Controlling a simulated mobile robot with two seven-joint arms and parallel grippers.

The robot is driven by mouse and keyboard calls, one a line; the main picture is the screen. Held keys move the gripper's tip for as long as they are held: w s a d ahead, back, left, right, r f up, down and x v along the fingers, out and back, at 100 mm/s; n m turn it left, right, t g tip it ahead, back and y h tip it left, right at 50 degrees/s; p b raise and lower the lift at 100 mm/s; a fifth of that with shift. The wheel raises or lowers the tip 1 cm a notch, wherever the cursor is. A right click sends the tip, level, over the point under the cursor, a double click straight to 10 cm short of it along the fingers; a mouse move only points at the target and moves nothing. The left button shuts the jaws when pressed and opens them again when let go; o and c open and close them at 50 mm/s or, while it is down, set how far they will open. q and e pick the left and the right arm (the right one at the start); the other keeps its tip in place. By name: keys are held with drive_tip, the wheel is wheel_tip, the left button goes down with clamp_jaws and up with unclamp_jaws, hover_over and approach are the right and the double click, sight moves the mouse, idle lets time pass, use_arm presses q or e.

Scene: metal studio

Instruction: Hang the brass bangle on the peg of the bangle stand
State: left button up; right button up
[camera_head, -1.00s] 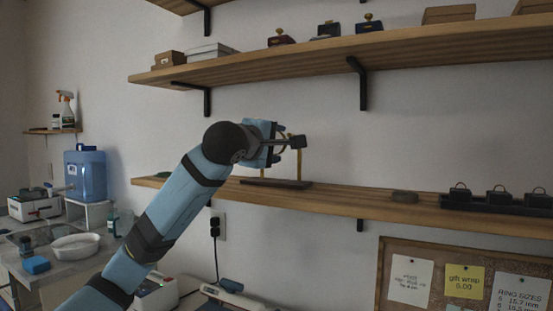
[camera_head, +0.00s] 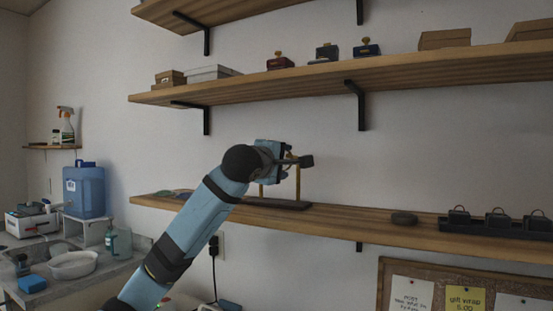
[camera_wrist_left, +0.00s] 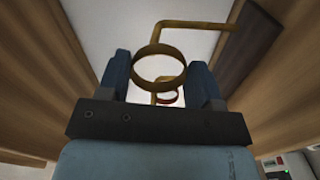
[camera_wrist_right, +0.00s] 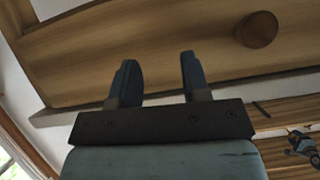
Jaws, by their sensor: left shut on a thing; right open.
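The brass bangle (camera_wrist_left: 158,70) is a plain ring held between the two fingers of my left gripper (camera_wrist_left: 164,80), which is shut on it. In the head view my left gripper (camera_head: 285,158) is at the bangle stand, above its dark base (camera_head: 285,205), and largely covers the bangle. The stand has brass uprights (camera_head: 298,182). In the left wrist view a bent brass rod (camera_wrist_left: 205,25) of the stand passes just beyond the bangle's upper rim; whether they touch I cannot tell. A second brass piece with a red ring (camera_wrist_left: 166,98) shows below the bangle. My right gripper (camera_wrist_right: 155,78) is open and empty.
The stand is on the lower wooden shelf (camera_head: 350,222). A dark round object (camera_head: 403,218) and a black rack (camera_head: 495,226) sit to its right. The upper shelf (camera_head: 260,88) holds boxes. A wooden front with a round knob (camera_wrist_right: 257,30) is before my right gripper.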

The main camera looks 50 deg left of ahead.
use_arm(q)
drive_tip(key=shift+f+p+x, duration=0.2)
drive_tip(key=shift+x, duration=0.75)
drive_tip(key=shift+f+p+x, duration=0.15)
drive_tip(key=shift+f+x, duration=0.05)
drive_tip(key=shift+x, duration=0.7)
drive_tip(key=shift+f+p+x, duration=0.15)
drive_tip(key=shift+p+x, duration=0.05)
drive_tip(key=shift+x, duration=0.75)
drive_tip(key=o, duration=1)
drive_tip(key=b+v, duration=0.1)
drive_tip(key=v, duration=1.3)
drive_tip(key=shift+r, duration=0.1)
